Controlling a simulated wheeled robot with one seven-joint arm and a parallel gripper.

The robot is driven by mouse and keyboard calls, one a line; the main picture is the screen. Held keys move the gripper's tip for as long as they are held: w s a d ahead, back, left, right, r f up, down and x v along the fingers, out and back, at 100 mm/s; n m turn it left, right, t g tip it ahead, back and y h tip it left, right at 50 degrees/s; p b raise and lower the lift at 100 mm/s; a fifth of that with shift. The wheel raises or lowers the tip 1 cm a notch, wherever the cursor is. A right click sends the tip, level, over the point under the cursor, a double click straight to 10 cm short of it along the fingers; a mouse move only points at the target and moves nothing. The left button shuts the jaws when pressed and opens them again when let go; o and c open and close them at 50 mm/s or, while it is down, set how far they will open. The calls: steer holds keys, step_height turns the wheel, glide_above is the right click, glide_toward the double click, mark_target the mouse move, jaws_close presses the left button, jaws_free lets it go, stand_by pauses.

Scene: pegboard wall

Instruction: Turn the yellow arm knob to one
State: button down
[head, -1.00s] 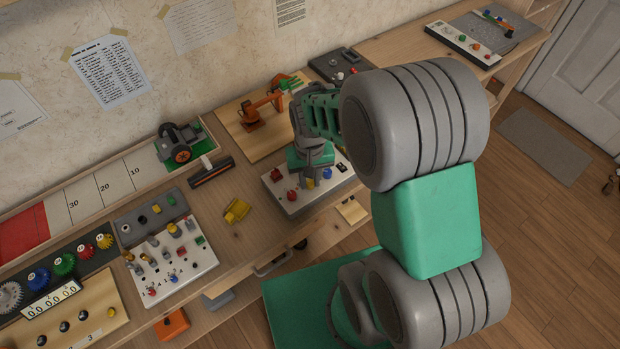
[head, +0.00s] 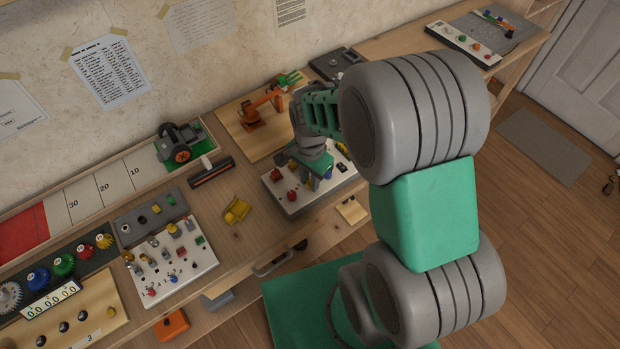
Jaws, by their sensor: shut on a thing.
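The white control panel (head: 293,209) sits at the front of the bench and carries red knobs (head: 292,196) and a blue knob (head: 328,174). My gripper (head: 311,180) points down at the panel between the red and blue knobs. It is shut on a knob there, which appears to be the yellow arm knob. The gripper hides that knob, so its pointer and any number marks cannot be read. Behind the panel, a small orange model arm (head: 252,115) stands on a wooden board (head: 232,127), with green pieces near its tip.
A loose yellow part (head: 236,210) lies left of the panel. Farther left is another panel (head: 196,262) with switches and knobs. A dark box (head: 336,62) stands behind my arm. Bare bench lies around the yellow part.

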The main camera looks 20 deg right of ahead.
steer(key=shift+m, duration=1.2)
steer(key=c, duration=1.2)
jaws_free()
step_height(320, 180, up, 8)
steer(key=shift+d+f+b, duration=0.1)
steer(key=shift+b, duration=0.2)
